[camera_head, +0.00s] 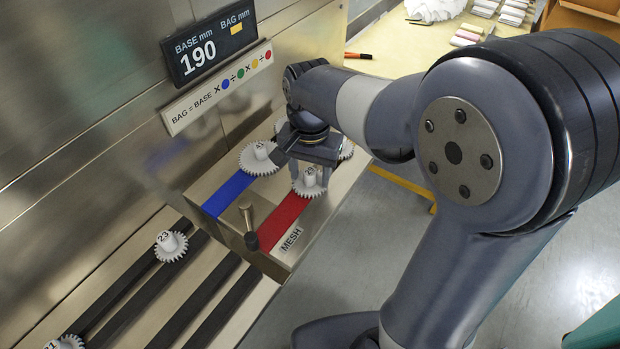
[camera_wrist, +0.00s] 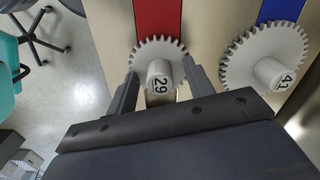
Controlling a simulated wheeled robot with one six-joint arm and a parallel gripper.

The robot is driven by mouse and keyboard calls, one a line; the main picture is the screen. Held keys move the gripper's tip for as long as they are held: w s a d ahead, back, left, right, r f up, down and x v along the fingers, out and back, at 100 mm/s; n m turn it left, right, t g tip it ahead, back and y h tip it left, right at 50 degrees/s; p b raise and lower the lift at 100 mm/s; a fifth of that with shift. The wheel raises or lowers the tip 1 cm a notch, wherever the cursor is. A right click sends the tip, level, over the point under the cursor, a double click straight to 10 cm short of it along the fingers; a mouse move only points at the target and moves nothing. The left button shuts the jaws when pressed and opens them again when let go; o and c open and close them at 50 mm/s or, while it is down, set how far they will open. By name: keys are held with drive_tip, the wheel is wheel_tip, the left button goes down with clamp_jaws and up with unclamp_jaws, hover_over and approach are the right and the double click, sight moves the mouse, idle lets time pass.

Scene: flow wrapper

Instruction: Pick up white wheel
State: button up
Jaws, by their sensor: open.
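A white toothed wheel (camera_head: 309,184) with a raised hub sits at the far end of the red strip. In the wrist view the same wheel (camera_wrist: 159,65) is marked 29. My gripper (camera_head: 309,172) is open, with one finger on each side of the hub of this wheel; I cannot tell whether they touch it. A larger white wheel (camera_head: 259,158) sits at the end of the blue strip; in the wrist view it is marked 41 (camera_wrist: 262,55). Another white wheel (camera_head: 346,150) is partly hidden behind my gripper.
A wheel marked 23 (camera_head: 170,246) and one marked 31 (camera_head: 65,343) lie on dark rails at left. A lever (camera_head: 248,226) stands beside the red strip (camera_head: 284,222), near the MESH label. A display (camera_head: 207,46) reads BASE 190. A table (camera_head: 400,50) stands behind.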

sight(310, 171)
drive_tip(key=shift+c, duration=0.2)
drive_tip(key=c, duration=1)
drive_tip(key=shift+r, duration=0.15)
drive_tip(key=shift+c, duration=0.2)
wheel_tip(310, 171, up, 11)
drive_tip(key=p, duration=0.1)
drive_tip(key=shift+p, duration=0.4)
